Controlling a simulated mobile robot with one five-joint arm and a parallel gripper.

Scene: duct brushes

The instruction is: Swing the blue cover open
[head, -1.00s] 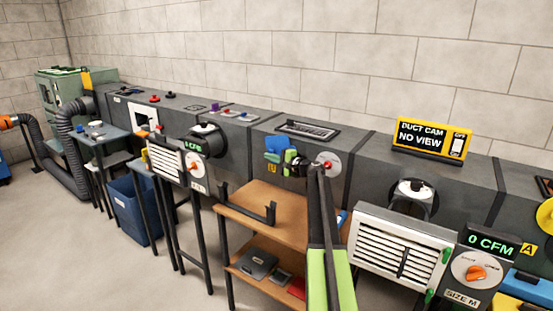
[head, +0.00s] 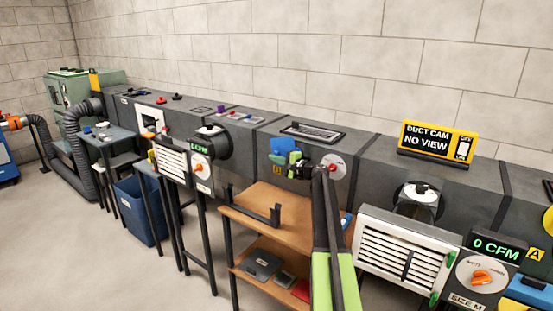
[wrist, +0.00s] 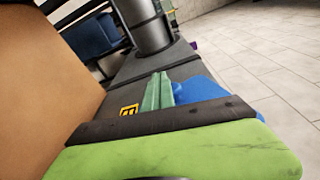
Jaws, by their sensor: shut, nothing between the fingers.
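The blue cover (head: 283,147) is on the front face of the grey duct, above a yellow-marked label (head: 277,170). It stands out from the face at an angle; how far open it is, I cannot tell. My gripper (head: 294,160) is at the cover's lower right, its fingers together and empty. In the wrist view the green fingertips (wrist: 158,92) lie right beside the blue cover (wrist: 212,92), overlapping part of it. Whether they touch it is unclear. The opening behind the cover is hidden.
A round grey plate with a red knob (head: 337,167) is just right of my gripper. A wooden shelf unit (head: 262,198) with a black bracket stands below. White louvred vents (head: 405,251) stick out at right, and a dark round fitting (head: 210,143) at left.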

